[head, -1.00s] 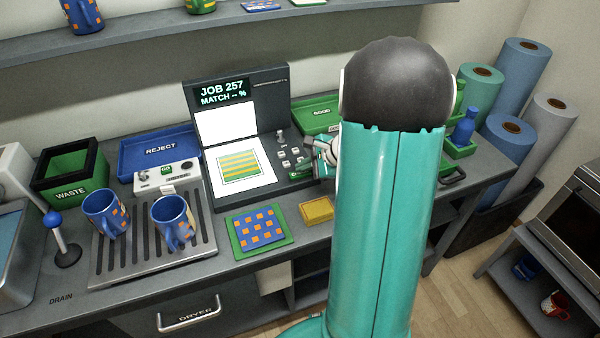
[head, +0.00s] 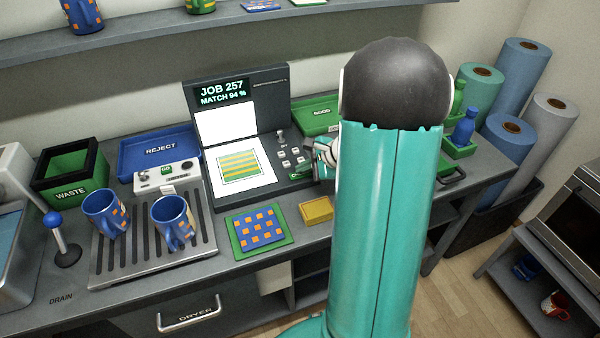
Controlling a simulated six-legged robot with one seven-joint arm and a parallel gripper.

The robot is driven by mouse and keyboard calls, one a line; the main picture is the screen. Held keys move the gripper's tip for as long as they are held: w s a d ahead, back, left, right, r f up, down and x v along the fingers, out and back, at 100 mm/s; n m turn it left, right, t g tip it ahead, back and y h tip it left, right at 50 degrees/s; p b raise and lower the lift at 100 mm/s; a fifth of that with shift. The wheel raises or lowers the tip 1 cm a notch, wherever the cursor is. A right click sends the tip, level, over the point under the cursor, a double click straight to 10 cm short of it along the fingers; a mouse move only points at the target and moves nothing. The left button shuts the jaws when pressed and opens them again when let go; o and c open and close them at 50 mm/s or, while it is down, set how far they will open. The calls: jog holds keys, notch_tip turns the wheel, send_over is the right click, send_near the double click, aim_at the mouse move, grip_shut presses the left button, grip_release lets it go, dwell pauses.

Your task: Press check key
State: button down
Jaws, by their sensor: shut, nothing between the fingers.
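The inspection station (head: 240,85) stands open at the middle of the counter. Its screen (head: 221,92) reads JOB 257, MATCH 94 %. A sheet with yellow and green stripes (head: 240,165) lies on its bright lower plate. To the right of the plate is a panel of several small pale keys (head: 290,154); their labels are too small to read, so I cannot tell which is the check key. My gripper (head: 314,160) is shut and empty just right of the keys, seemingly apart from them. My arm partly hides it and the counter behind.
Two blue mugs (head: 173,222) stand on the drain rack (head: 135,270). A blue and orange patterned sheet on green (head: 262,252) and a yellow pad (head: 316,209) lie in front of the station. Blue reject (head: 135,172) and green good (head: 312,103) trays flank it.

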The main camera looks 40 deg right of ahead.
aim_at(304, 175)
jog(key=shift+r, duration=0.85)
jog(key=shift+r, duration=2.5)
